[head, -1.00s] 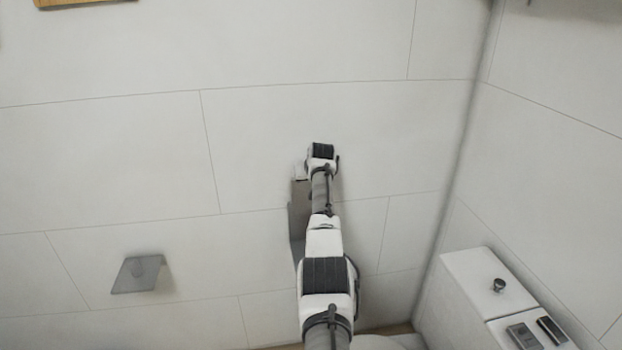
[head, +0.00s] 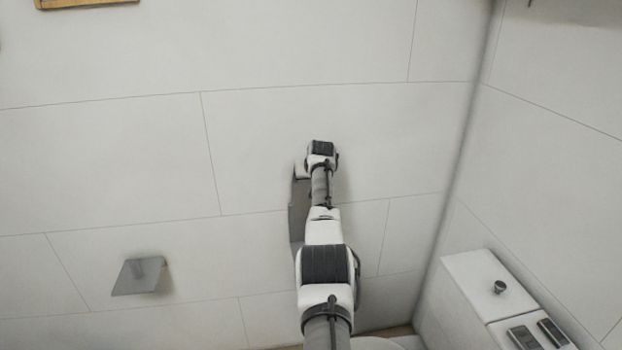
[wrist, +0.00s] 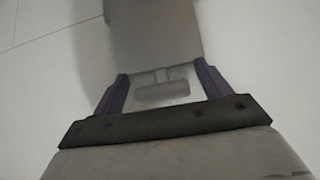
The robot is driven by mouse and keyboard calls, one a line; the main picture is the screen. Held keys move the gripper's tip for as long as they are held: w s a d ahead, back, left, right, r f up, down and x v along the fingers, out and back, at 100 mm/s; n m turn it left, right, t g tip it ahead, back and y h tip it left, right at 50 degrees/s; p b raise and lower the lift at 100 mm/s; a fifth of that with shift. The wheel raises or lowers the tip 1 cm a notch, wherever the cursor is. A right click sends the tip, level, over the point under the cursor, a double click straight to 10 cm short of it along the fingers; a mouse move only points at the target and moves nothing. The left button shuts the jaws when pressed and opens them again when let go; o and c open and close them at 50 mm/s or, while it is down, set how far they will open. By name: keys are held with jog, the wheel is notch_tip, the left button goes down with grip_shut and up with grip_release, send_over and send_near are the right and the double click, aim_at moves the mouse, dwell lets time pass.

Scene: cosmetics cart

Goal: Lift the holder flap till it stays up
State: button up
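A grey flat panel (head: 298,215), which looks like the holder flap, shows against the wall just left of my arm in the head view. The arm hides its right side, so its hinge and exact tilt cannot be made out. In the wrist view a grey plate (wrist: 155,32), likely the same flap, lies beyond the fingertips. My gripper (wrist: 161,72) has its two dark fingers wide apart, with a pale slotted piece visible between them. Whether a finger touches the plate is unclear. The head view mostly hides the gripper behind my arm.
A second grey plate-like wall fixture (head: 138,276) is at the lower left, well apart from my arm. A white box-like unit (head: 478,283) with a knob and two small panels stands at the lower right. The tiled wall around my arm is largely bare.

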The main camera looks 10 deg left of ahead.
jog(key=shift+f, duration=0.15)
jog(key=shift+s+d, duration=0.1)
jog(key=b+v, duration=0.4)
jog(key=v, duration=0.9)
jog(key=shift+r+b, duration=0.4)
jog(key=shift+s, duration=0.1)
